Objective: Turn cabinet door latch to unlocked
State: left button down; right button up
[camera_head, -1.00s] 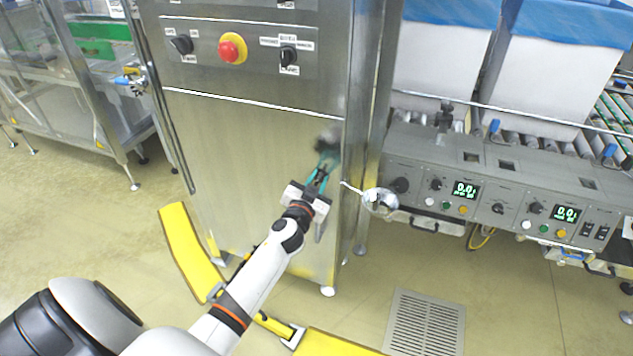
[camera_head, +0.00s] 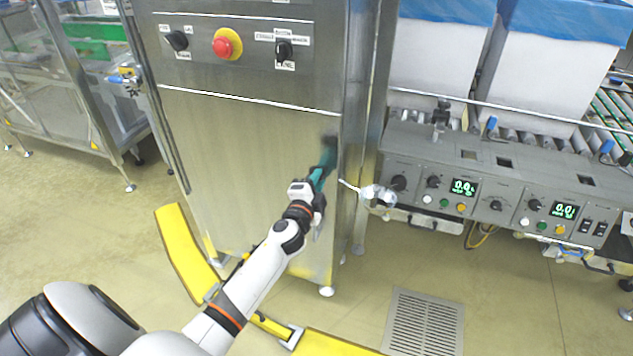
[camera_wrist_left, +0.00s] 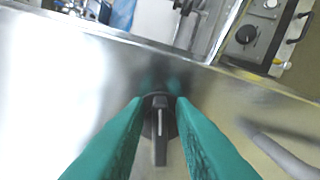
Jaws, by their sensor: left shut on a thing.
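The steel cabinet door (camera_head: 230,150) fills the middle of the head view, below a panel of switches. Its black latch knob (camera_wrist_left: 159,128) shows in the left wrist view, with a light line on its handle. My left gripper (camera_head: 325,165) is at the right edge of the door, and its teal fingers (camera_wrist_left: 160,105) lie on either side of the latch knob. It is shut on the latch. In the head view the fingers hide the latch. My right gripper is not in view.
A red emergency button (camera_head: 227,45) and black rotary switches sit above the door. A control box (camera_head: 490,185) with green displays stands to the right. A yellow floor barrier (camera_head: 188,250) runs at the cabinet's base. A floor grate (camera_head: 425,320) lies front right.

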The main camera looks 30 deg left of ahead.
pick_arm(q)
jog(key=shift+f+m, duration=0.2)
jog(key=shift+m, duration=1.4)
jog(key=c, duration=1.5)
grip_release()
jog(key=v, duration=1.2)
jog(key=shift+b, duration=0.35)
